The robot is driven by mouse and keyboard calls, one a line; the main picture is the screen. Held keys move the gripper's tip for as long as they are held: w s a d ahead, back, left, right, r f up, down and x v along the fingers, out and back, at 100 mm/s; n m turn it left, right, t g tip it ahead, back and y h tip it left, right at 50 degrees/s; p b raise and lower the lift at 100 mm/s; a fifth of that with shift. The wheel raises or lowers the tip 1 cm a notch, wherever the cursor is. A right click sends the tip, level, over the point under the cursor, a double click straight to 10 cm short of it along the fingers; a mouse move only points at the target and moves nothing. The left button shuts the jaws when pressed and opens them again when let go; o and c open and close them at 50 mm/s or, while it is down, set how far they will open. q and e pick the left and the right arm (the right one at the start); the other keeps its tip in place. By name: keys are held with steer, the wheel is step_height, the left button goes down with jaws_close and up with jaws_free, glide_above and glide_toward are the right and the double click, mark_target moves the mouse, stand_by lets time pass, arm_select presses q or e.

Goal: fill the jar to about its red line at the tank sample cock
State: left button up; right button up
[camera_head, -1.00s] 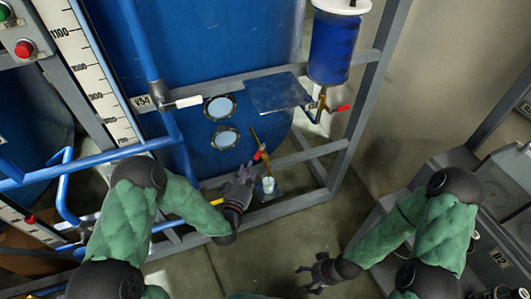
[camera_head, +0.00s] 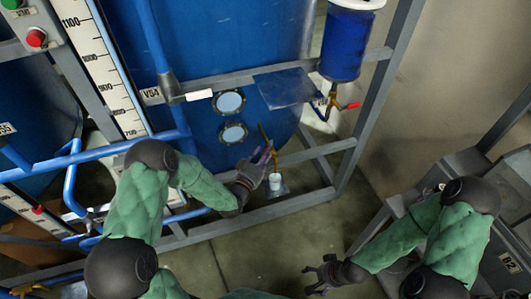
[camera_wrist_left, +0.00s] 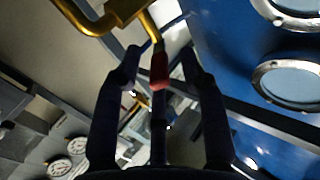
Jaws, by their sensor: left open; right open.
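The jar (camera_head: 275,181), small and whitish, stands upright on a small plate (camera_head: 283,190) below the brass sample cock (camera_head: 264,134) on the blue tank. Its red line and liquid level are too small to make out. My left gripper (camera_head: 265,164) is open just above and left of the jar, at the cock. In the left wrist view the brass cock (camera_wrist_left: 112,18) is at the top, and its red handle (camera_wrist_left: 159,70) lies between my open fingers, with no clear grip on it. My right gripper (camera_head: 318,272) is open and empty, low over the floor.
The blue tank (camera_head: 220,60) has two round sight glasses and a level scale (camera_head: 100,70) to its left. A blue vessel (camera_head: 345,45) with a red-handled valve hangs at right. Grey frame bars (camera_head: 300,155) surround the cock. The floor in front is clear.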

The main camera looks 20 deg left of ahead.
arm_select(q)
steer(key=shift+w+d, duration=0.15)
steer(key=shift+w, duration=0.65)
arm_select(e)
steer(key=shift+f, duration=0.2)
arm_select(q)
steer(key=shift+c, duration=0.3)
jaws_close()
